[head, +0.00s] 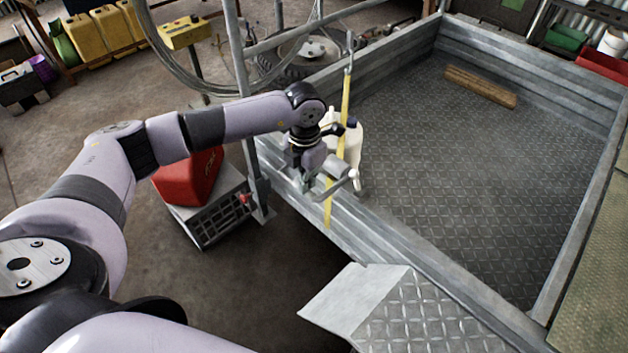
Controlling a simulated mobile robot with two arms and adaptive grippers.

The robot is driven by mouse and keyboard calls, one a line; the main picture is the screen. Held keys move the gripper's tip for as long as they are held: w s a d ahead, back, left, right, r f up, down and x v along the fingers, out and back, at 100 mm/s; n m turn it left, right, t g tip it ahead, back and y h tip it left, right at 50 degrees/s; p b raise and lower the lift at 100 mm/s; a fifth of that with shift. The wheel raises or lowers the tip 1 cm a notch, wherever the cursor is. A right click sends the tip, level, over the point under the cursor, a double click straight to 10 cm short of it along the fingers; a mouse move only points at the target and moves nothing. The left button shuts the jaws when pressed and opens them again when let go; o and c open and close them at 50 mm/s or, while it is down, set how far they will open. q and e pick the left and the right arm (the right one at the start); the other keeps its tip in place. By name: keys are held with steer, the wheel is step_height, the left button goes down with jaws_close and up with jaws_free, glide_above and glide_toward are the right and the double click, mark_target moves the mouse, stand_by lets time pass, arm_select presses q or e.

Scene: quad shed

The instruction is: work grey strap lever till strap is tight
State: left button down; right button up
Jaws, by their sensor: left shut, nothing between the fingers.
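A yellow strap (346,98) runs from a hook at the top down past a white container to the near wall of the trailer bed. The grey strap lever (343,185) sits low on the strap, by the top of that wall, and sticks out to the right. My left gripper (318,172) is shut and empty, right at the lever and partly in front of it. I cannot tell whether its fingers touch the lever. The gripper hides part of the ratchet and strap. My right gripper is out of view.
The white container (353,150) stands inside the bed, close behind the strap. A red case (190,177) on a grey crate (215,208) stands left of the trailer. A wooden beam (480,86) lies at the far end; most of the bed floor (470,170) is clear.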

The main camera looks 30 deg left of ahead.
arm_select(q)
steer(key=shift+w+d+f+b, duration=0.1)
steer(key=shift+w+f+b, duration=0.1)
steer(key=shift+f+b, duration=1.15)
step_height(320, 180, up, 6)
steer(key=p, duration=0.5)
steer(key=shift+w+f, duration=0.1)
steer(key=shift+f, duration=0.15)
step_height(320, 180, up, 3)
steer(key=shift+f+p, duration=0.2)
steer(key=shift+p, duration=0.55)
steer(key=shift+s+r, duration=0.2)
steer(key=shift+s, duration=0.05)
steer(key=shift+w+f, duration=0.1)
steer(key=shift+w, duration=0.05)
step_height(320, 180, up, 6)
steer(key=p, duration=0.3)
steer(key=shift+p, duration=0.3)
